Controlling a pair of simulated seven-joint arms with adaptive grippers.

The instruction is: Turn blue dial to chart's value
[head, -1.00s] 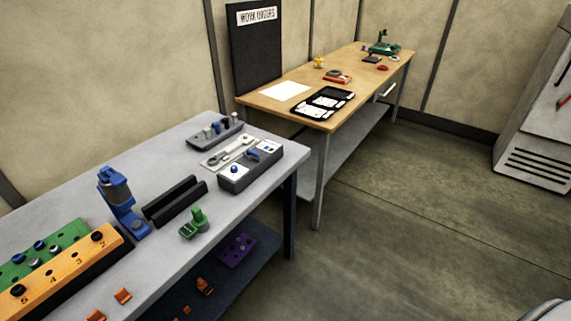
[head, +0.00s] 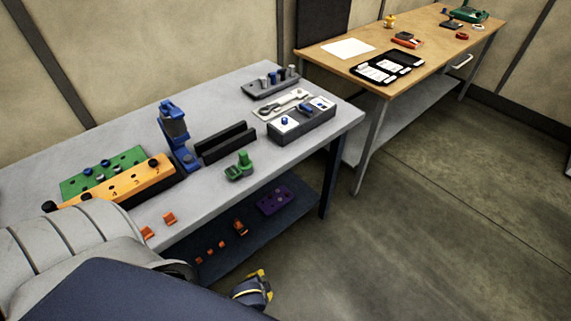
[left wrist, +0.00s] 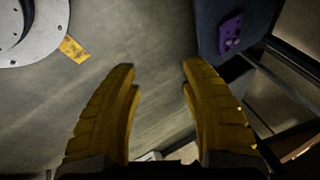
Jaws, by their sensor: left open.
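A grey control box (head: 315,125) with white top plates stands near the right end of the grey bench in the head view. A small blue knob (head: 285,121) is on its left plate, and another blue part (head: 306,108) sits farther right on top. Which one is the dial, and its setting, are too small to read. No chart is clearly readable; a black tray with white cards (head: 378,70) lies on the wooden table. My left gripper (head: 262,285) is low in front of the bench, well away from the box. In the left wrist view its yellow fingers (left wrist: 158,70) are apart and empty.
The grey bench (head: 225,97) also holds a blue upright device (head: 174,130), black rails (head: 226,142), a green part (head: 240,167) and an orange numbered block (head: 120,186). A purple plate (head: 275,200) lies on the lower shelf. Open floor (head: 440,240) is at right.

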